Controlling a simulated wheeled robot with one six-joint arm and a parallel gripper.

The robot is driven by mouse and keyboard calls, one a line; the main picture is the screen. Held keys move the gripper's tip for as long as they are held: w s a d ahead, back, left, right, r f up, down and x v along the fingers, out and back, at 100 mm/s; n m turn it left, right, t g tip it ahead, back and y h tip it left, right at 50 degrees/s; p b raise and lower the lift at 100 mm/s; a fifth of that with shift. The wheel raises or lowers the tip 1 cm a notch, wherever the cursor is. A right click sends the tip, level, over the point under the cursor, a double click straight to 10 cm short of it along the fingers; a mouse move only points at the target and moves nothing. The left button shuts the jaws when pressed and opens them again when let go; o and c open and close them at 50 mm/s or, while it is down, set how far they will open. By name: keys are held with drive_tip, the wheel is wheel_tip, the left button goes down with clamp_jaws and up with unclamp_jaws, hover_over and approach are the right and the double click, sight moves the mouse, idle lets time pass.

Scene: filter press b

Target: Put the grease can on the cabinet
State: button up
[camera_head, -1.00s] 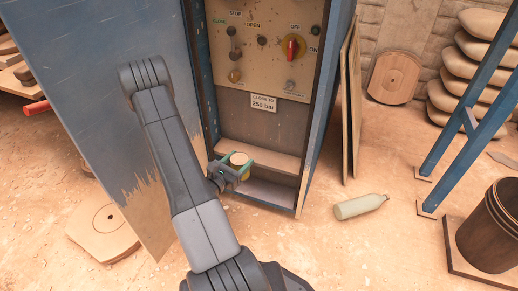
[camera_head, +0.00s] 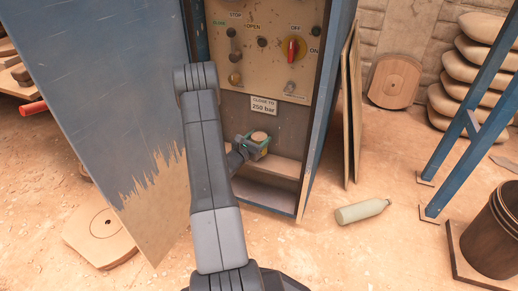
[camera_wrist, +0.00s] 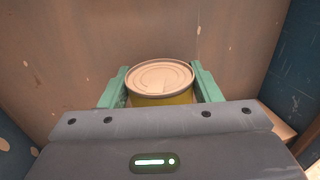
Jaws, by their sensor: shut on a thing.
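The grease can (camera_head: 260,137) is a short yellow tin with a pale round lid. It is upright between the green fingers of my gripper (camera_head: 254,146). The wrist view also shows the can (camera_wrist: 161,79), with the gripper (camera_wrist: 161,88) shut on its two sides. The blue cabinet (camera_head: 316,110) stands open, with a control panel in its upper part and a shelf (camera_head: 285,166) in its lower part. My gripper holds the can inside the opening, over the shelf area. Whether the can's base touches the shelf is hidden.
The cabinet's blue door (camera_head: 105,90) stands open on the left, close to my arm. A pale green bottle (camera_head: 362,210) lies on the floor to the right. Boards (camera_head: 351,105) lean on the cabinet's right side. A dark bucket (camera_head: 495,240) stands at far right.

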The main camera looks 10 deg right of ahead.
wheel_tip(320, 180, down, 4)
drive_tip(key=shift+f+b, duration=0.1)
drive_tip(key=shift+b, duration=0.75)
drive_tip(key=shift+w+d, duration=0.15)
drive_tip(key=o, duration=1.3)
drive_tip(key=shift+f, duration=0.1)
drive_tip(key=p+v, duration=0.3)
drive_tip(key=v, duration=0.9)
